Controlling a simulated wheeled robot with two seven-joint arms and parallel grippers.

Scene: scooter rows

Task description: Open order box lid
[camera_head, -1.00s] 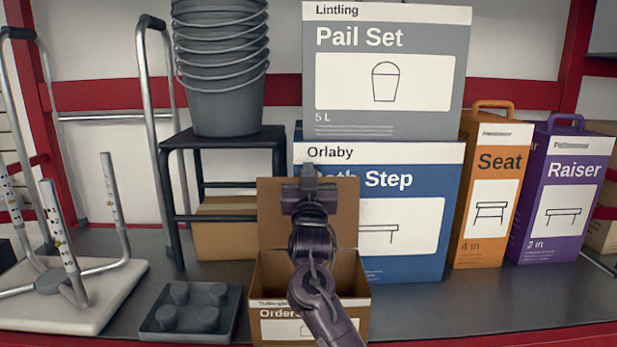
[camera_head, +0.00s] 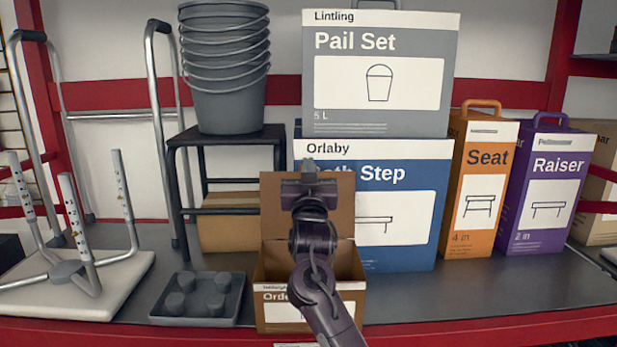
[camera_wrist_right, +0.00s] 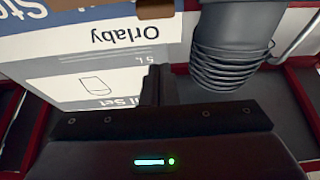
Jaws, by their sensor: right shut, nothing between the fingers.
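The order box (camera_head: 279,314) is a brown carton with a white label, at the front edge of the shelf in the head view. Its lid (camera_head: 276,210) stands upright at the back of the box, and the box top is open. My right gripper (camera_head: 309,168) is shut and empty, near the lid's upper edge. My right arm hides part of the lid, the opening and the label. In the wrist view, the shut fingers (camera_wrist_right: 158,86) show dark against the pail box. My left gripper is not in view.
Behind the order box stand a blue step box (camera_head: 415,260) and a grey pail box (camera_head: 380,122). An orange seat box (camera_head: 477,242) and purple raiser box (camera_head: 545,210) stand to the right. A dark tray (camera_head: 197,300) lies left. Stacked pails (camera_head: 229,110) stand on a black stool (camera_head: 228,141).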

